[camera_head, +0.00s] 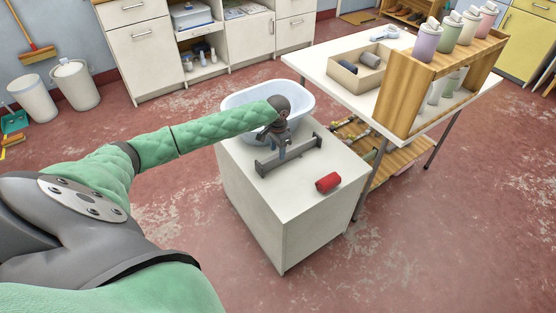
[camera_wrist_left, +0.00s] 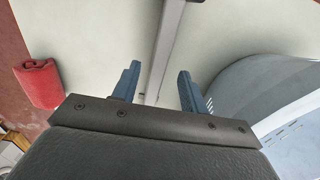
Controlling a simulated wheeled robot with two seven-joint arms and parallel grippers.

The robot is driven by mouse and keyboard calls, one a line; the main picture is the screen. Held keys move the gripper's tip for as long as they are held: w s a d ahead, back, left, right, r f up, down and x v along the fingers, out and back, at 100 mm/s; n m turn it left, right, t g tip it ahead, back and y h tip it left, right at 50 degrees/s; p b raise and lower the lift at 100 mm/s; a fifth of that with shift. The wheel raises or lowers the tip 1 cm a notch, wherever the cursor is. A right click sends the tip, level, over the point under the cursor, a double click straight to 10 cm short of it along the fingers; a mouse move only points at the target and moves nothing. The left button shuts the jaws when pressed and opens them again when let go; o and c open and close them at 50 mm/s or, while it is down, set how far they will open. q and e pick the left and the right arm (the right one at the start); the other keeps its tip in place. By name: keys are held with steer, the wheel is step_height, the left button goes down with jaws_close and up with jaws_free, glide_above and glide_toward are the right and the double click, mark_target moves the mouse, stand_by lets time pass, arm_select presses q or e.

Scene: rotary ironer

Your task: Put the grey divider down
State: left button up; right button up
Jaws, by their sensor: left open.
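The grey divider (camera_head: 300,153) is a long bar with short raised ends. It rests on top of the white cabinet (camera_head: 245,185), in front of a white tub (camera_head: 300,92). My left gripper (camera_head: 282,152) is over the middle of the divider and hides part of it. In the left wrist view the blue fingers of this gripper (camera_wrist_left: 159,70) stand open, one on each side of the divider (camera_wrist_left: 165,40), with gaps visible. The lower end of the divider there is hidden behind the gripper body. My right gripper is not in view.
A red roll (camera_head: 328,182) lies on the cabinet near its front right edge. The tub is close behind the gripper. To the right a white table (camera_head: 335,75) holds an open box (camera_head: 360,68) and a wooden rack (camera_head: 440,75) of bottles.

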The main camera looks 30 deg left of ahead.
arm_select(q)
step_height(320, 180, down, 4)
steer(key=shift+f, duration=0.25)
jaws_close()
